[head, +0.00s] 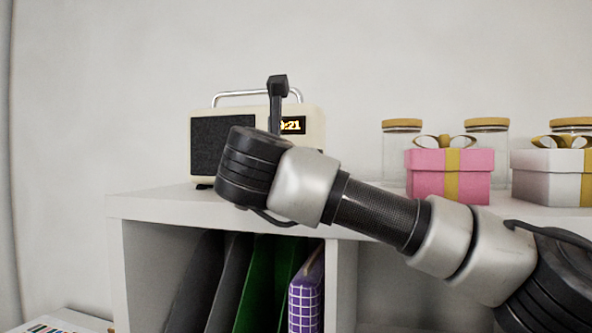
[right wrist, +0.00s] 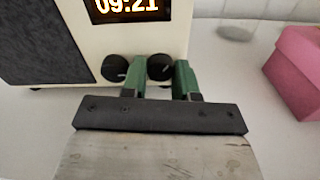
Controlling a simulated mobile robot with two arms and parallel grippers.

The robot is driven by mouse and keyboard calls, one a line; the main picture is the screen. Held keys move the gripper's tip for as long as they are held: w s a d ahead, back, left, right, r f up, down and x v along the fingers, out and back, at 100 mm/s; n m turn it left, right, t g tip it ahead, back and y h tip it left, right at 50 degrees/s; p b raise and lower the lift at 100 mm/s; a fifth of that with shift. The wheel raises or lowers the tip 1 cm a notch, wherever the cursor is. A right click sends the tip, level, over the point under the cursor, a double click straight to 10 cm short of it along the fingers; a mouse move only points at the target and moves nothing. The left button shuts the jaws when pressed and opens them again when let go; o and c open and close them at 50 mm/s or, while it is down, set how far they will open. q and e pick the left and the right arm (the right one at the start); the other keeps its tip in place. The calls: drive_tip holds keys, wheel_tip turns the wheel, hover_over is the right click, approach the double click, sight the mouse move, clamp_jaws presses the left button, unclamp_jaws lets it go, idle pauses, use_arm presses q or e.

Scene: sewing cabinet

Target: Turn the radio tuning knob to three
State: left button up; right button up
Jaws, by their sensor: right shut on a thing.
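The cream radio (head: 258,112) stands on the white cabinet top, with a dark speaker panel on its left and a lit display; its lower front fills the upper left of the right wrist view (right wrist: 75,70). The display (right wrist: 126,8) reads 09:21. Two black knobs sit below it, a left knob (right wrist: 114,68) and a right knob (right wrist: 160,67). My right gripper (right wrist: 161,77) has its green fingers on either side of the right knob, shut on it. The numbers around the knobs are not legible. In the head view my right arm hides the knobs and the gripper. My left gripper is not in view.
A pink gift box (head: 439,174) and a white gift box (head: 552,176) stand right of the radio, with glass jars (head: 397,155) behind. The white cabinet (head: 150,206) holds upright folders (head: 228,280) below. Cabinet top between radio and pink box is clear.

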drive_tip(key=o, duration=0.6)
drive_tip(key=shift+o, duration=0.2)
drive_tip(key=shift+s+r, duration=0.1)
drive_tip(key=shift+s, duration=0.05)
drive_tip(key=b+v, duration=0.5)
drive_tip(key=v, duration=0.6)
